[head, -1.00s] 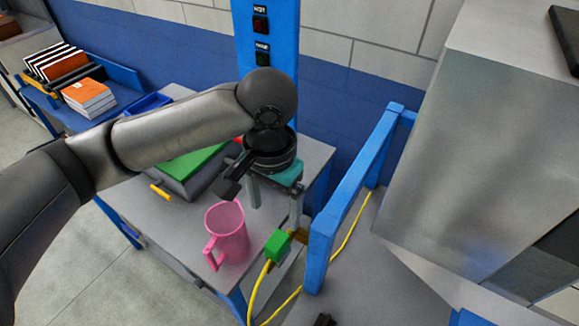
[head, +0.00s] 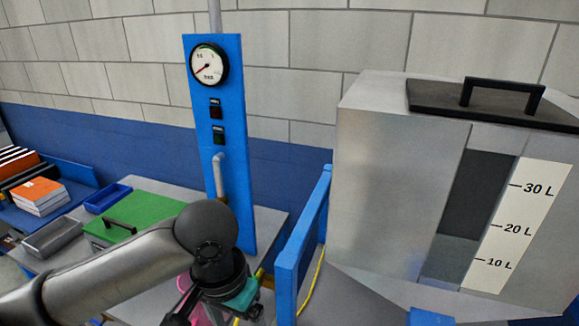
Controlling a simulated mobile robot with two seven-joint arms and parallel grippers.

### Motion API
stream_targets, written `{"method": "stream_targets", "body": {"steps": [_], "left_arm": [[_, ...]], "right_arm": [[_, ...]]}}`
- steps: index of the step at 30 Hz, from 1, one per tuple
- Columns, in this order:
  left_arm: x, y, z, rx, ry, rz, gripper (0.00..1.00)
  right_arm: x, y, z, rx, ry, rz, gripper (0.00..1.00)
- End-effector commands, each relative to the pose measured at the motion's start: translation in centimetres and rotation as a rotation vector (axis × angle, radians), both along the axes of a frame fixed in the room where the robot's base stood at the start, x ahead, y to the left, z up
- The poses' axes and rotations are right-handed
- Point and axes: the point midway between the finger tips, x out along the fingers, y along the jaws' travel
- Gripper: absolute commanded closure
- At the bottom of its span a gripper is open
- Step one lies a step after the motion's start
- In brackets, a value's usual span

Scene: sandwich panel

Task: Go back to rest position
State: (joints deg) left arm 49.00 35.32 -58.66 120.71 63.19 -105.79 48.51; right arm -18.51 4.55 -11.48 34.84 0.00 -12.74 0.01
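My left arm comes in from the left, and its gripper (head: 183,312) is low in the head view, pointing down. The fingers are dark and cut off by the bottom edge, so I cannot tell if they are open or shut. A pink pitcher (head: 186,284) shows only in small part behind the gripper. A teal part (head: 243,297) shows just right of my wrist. My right gripper is not in view.
A blue panel (head: 228,115) with a gauge (head: 208,64) and switches stands behind the arm. A green-lidded box (head: 150,212) is left on the table (head: 262,218). A large metal tank (head: 385,170) with a litre scale stands right, beyond a blue frame (head: 288,275).

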Motion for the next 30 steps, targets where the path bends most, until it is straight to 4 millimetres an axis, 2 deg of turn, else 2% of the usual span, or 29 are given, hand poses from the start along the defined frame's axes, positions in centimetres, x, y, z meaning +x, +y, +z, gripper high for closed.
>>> {"method": "stream_targets", "body": {"steps": [3,9,12,16,20,23,30], "left_arm": [[-0.6,-1.6,-0.9,-0.059,-0.019,-0.038,0.16],[-1.7,-4.3,-2.4,-0.176,-0.072,-0.086,0.16],[-2.3,-5.4,-3.0,-0.239,-0.112,-0.092,0.16],[-2.9,-6.0,-3.9,-0.301,-0.167,-0.073,0.16],[-3.5,-5.5,-4.9,-0.330,-0.219,-0.029,0.16],[-4.1,-4.4,-5.9,-0.325,-0.252,0.019,0.16],[-6.6,0.6,-8.8,-0.223,-0.299,0.141,0.16]], "right_arm": [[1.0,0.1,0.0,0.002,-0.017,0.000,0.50],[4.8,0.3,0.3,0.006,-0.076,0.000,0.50],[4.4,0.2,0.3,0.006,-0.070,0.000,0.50],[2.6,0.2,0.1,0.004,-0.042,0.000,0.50],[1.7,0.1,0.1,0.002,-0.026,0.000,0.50],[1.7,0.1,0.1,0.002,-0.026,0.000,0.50],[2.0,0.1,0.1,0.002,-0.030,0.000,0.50]]}}
